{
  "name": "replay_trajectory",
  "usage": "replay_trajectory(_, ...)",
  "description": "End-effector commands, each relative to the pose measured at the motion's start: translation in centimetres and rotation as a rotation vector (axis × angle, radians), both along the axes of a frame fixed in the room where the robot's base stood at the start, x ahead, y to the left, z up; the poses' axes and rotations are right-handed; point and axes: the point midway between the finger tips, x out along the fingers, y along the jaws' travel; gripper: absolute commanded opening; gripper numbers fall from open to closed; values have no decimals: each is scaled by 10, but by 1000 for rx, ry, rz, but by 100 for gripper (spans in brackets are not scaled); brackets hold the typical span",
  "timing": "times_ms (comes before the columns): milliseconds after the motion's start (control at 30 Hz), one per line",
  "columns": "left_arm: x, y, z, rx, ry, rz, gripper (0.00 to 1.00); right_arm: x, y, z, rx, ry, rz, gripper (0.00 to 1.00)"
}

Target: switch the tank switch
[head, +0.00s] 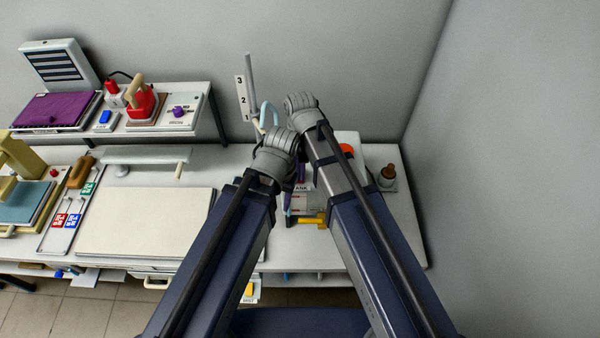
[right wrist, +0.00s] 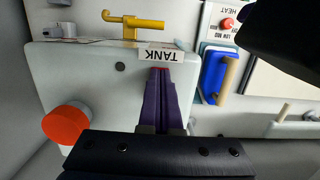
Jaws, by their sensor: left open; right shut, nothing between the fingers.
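The tank (right wrist: 95,88) is a pale box with a white TANK label (right wrist: 168,54), upside down in the right wrist view. In the head view the label (head: 303,188) shows between my arms. A small bit of red, perhaps the tank switch (right wrist: 161,68), shows beside the label at my right fingertips; most of it is hidden. My right gripper (right wrist: 160,75) is shut and empty, its purple fingers at that red bit; I cannot tell whether they touch. My left gripper (head: 288,199) is open and low beside the tank, mostly hidden by its arm.
A yellow tap (right wrist: 135,24) sticks out of the tank's front. A red knob (right wrist: 66,123) stands on the tank. A blue board with a wooden handle (right wrist: 224,78) is beside it. A numbered post (head: 243,98) stands behind. A cream board (head: 145,222) lies left.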

Motion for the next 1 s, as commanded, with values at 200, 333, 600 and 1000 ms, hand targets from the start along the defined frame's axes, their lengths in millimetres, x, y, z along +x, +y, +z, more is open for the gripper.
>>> replay_trajectory(200, 0, 0, -7, 0, 0, 0, 50, -11, 0, -6, 2, 17, 3, 0)
replay_trajectory(333, 0, 0, -7, 0, 0, 0, 50, -11, 0, -6, 3, 17, 4, 0)
replay_trajectory(600, 0, 0, -2, 0, 0, 0, 50, -11, 0, -1, 2, 18, 4, 0)
replay_trajectory(1000, 0, 0, 40, 0, 0, 0, 50, 0, 0, 41, -1, 12, 2, 0)
